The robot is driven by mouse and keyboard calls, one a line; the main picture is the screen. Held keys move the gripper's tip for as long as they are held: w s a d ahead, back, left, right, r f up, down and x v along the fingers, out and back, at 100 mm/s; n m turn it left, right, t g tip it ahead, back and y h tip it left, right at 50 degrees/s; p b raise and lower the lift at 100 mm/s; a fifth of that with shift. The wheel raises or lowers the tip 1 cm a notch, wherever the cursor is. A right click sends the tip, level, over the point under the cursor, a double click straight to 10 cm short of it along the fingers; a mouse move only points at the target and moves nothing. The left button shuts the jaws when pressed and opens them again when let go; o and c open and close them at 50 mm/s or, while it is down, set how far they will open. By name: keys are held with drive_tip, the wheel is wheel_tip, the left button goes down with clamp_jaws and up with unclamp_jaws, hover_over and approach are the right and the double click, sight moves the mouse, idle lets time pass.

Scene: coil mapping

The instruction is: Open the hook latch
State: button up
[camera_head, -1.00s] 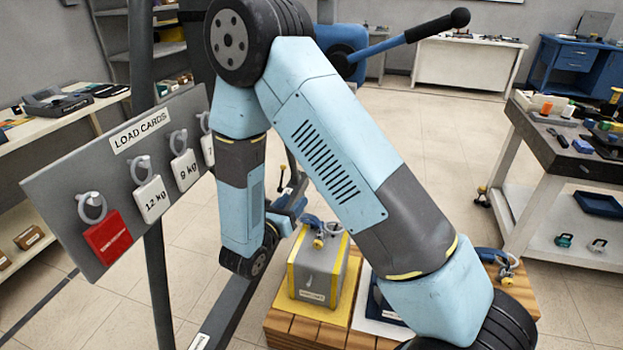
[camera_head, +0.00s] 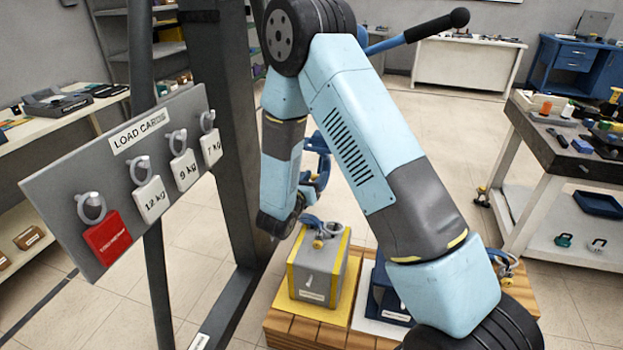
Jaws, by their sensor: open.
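A blue curved fitting with a brass-coloured part (camera_head: 320,232) sits on top of the grey box with yellow edges (camera_head: 315,275). I cannot tell whether it is the hook latch; no latch shows clearly. My gripper (camera_head: 318,165) is partly hidden behind my wrist, with blue parts showing above and to the right of the wrist's end. It is open and apart from the box, above and behind it in the picture. No object shows between its jaws.
A grey board (camera_head: 125,185) with load cards hangs at left, beside a dark upright post (camera_head: 218,130). A blue box (camera_head: 385,300) stands beside the grey one on a wooden pallet (camera_head: 290,330), partly behind my arm. A tool bench (camera_head: 545,145) stands at right. Open floor lies between.

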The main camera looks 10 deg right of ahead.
drive_tip(key=shift+w+d, duration=0.1)
drive_tip(key=shift+w, duration=0.05)
clamp_jaws()
idle(0.4)
drive_tip(key=shift+a, duration=0.3)
drive_tip(key=shift+r, duration=0.1)
